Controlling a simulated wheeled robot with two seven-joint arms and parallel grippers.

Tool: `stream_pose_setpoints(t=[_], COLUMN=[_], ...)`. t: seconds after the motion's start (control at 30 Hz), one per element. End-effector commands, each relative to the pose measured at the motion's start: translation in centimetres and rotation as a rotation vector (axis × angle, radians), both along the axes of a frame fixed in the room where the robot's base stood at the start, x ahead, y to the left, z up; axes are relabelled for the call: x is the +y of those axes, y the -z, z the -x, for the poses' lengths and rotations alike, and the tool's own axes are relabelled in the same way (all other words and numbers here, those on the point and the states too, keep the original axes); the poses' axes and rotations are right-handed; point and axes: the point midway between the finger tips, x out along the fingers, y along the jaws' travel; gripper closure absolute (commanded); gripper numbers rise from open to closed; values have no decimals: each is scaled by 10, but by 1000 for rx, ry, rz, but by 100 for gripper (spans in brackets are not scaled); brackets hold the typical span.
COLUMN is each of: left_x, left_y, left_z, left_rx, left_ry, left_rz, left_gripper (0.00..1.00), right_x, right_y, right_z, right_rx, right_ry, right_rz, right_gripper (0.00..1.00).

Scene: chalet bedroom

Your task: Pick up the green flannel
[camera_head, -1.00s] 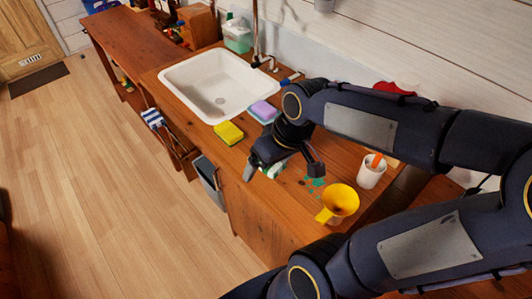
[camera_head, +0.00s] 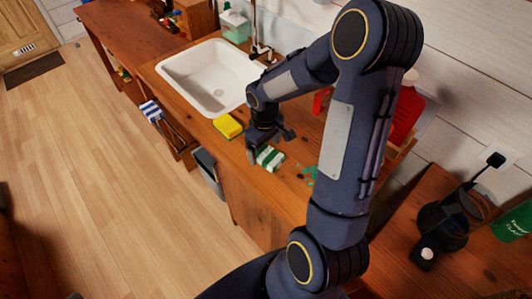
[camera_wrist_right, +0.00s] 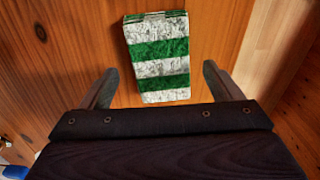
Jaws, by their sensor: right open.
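The green flannel (camera_head: 269,157) is a small folded cloth with green and white stripes. It lies on the wooden counter, right of the yellow sponge. My right gripper (camera_head: 271,147) is open above the counter, close to the flannel's far side. In the right wrist view the flannel (camera_wrist_right: 158,58) lies ahead, its near end between the two spread fingers of the right gripper (camera_wrist_right: 159,73). Nothing is held, and I cannot tell the exact height above the cloth. My left gripper is not in view.
A yellow sponge (camera_head: 227,126) lies left of the flannel, near the white sink (camera_head: 208,77). Teal bits (camera_head: 310,174) lie to its right, beside my arm. A red object (camera_head: 404,115) stands near the wall. A grey bin (camera_head: 208,169) hangs at the counter's front edge.

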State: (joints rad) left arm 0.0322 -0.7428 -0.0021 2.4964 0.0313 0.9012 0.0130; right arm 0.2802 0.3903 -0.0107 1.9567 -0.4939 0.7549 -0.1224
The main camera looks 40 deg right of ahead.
Motion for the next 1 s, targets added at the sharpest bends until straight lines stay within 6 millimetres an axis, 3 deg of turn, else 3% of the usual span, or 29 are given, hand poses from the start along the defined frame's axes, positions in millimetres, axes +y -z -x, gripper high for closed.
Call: stream_pose_setpoints(t=[0.13, 0.37, 0.73, 1.0], left_x=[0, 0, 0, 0], left_y=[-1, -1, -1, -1], left_z=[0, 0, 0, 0], left_rx=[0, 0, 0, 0], left_ry=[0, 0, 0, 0], left_rz=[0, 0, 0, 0], left_gripper=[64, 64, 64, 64], right_x=[-1, 0, 0, 0], right_y=[14, 15, 14, 13], right_z=[1, 0, 0, 0], right_rx=[1, -1, -1, -2], right_ry=[1, 1, 1, 1], right_rz=[0, 0, 1, 1], right_gripper=[15, 15, 62, 63])
